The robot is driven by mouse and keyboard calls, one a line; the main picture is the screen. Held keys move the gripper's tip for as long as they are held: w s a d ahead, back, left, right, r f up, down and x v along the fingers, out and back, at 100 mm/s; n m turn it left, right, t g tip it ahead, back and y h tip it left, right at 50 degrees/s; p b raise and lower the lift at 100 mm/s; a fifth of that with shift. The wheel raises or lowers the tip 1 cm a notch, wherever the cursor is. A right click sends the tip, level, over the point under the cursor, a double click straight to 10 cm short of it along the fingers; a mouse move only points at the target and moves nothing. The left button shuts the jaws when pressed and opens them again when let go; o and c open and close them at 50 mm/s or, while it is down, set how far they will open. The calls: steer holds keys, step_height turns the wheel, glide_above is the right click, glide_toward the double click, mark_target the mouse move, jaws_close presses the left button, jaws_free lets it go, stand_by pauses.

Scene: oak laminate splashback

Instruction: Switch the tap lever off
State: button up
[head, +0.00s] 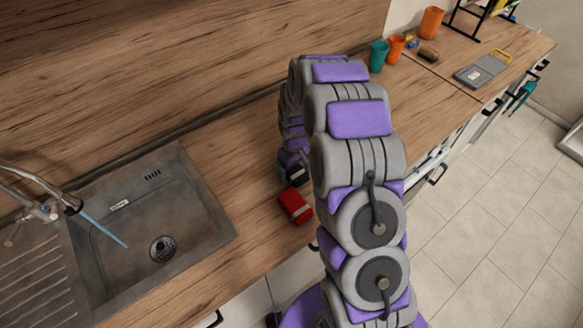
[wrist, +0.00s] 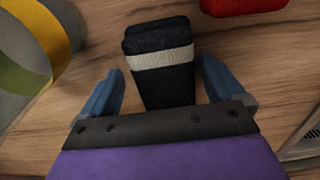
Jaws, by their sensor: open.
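The tap (head: 45,212) stands at the left edge in the head view, beside the sink. A blue stream of water (head: 100,228) runs from its spout towards the basin. A small lever-like part (head: 12,236) shows at its left; its exact position is hard to tell. My gripper (wrist: 160,66) is open, pointing down over the worktop, well to the right of the tap. A black block-like thing with a white band (wrist: 163,58) lies between its blue fingers, with gaps on both sides. In the head view my arm hides most of the gripper.
A red thing (head: 295,206) lies on the worktop close to my gripper. A grey round thing with yellow and orange bands (wrist: 25,60) is at the wrist view's upper left. The sink (head: 205,215) lies between gripper and tap. Cups (head: 396,48) stand far back.

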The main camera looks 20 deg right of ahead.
mark_target(297, 167)
steer(key=shift+d, duration=0.45)
steer(key=shift+a+r, duration=0.2)
steer(key=shift+a, duration=0.15)
steer(key=shift+a+r, duration=0.2)
steer(key=shift+r, duration=0.1)
step_height(297, 167, up, 10)
steer(key=p, duration=0.2)
steer(key=s+r+m, duration=0.1)
steer(key=s+r, duration=0.7)
steer(key=s+r+m+g, duration=0.1)
steer(key=s+r, duration=0.3)
steer(key=s, duration=1)
steer(key=s+r+m, duration=0.2)
steer(key=s+r, duration=0.2)
steer(key=s, duration=1.1)
steer(key=shift+s+a+m+g, duration=0.25)
steer(key=shift+a+m+g, duration=0.05)
steer(key=shift+a+g, duration=0.1)
